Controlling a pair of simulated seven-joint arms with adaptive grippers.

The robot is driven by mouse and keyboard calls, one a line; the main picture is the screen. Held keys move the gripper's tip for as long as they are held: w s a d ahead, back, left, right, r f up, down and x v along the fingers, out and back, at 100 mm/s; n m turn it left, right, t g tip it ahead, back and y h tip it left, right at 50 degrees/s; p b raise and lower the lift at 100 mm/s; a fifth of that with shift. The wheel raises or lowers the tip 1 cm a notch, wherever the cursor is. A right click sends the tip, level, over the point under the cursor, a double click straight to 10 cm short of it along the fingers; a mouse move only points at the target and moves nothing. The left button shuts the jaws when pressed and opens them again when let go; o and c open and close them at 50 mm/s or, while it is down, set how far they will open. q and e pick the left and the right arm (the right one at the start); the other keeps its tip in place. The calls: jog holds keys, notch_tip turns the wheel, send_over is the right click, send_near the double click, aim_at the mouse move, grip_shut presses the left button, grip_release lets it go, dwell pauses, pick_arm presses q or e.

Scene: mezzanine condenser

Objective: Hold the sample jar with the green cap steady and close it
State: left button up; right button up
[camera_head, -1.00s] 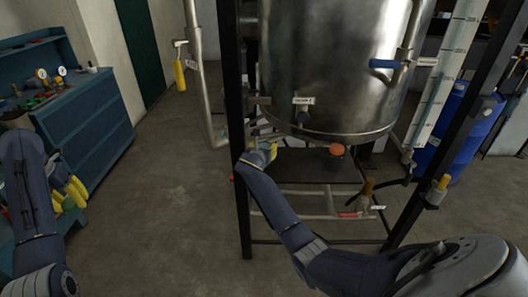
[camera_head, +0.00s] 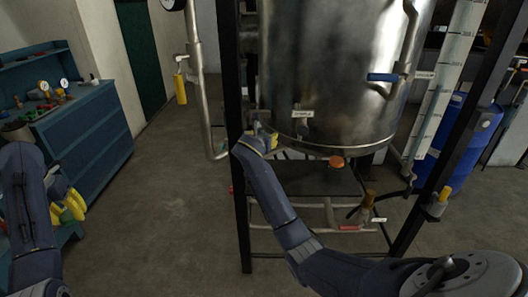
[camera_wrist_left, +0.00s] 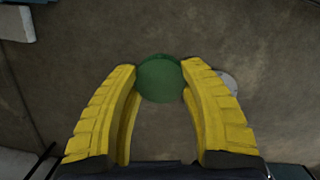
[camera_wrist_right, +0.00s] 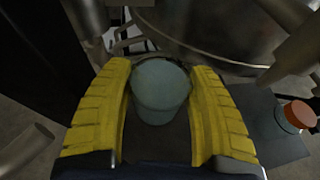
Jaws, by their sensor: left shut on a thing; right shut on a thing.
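In the left wrist view a round green cap (camera_wrist_left: 159,78) sits between the fingertips of my left gripper (camera_wrist_left: 158,82), which is shut on it. In the head view my left gripper (camera_head: 70,205) is at the far left, beside the blue bench. In the right wrist view a pale translucent sample jar (camera_wrist_right: 160,90) is between the fingers of my right gripper (camera_wrist_right: 160,100), which is shut on it. No green cap shows on this jar. In the head view my right gripper (camera_head: 264,140) is by the lower left of the steel tank; the jar is not clear there.
The steel tank (camera_head: 325,75) with a labelled sample outlet stands inside a dark frame (camera_head: 236,170). An orange-capped jar (camera_wrist_right: 298,115) is on the dark shelf (camera_wrist_right: 262,125) below. A blue bench (camera_head: 90,130) stands left. Floor between bench and frame is clear.

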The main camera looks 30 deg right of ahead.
notch_tip(320, 180, up, 9)
jog(key=shift+f, duration=0.15)
dwell(0.4)
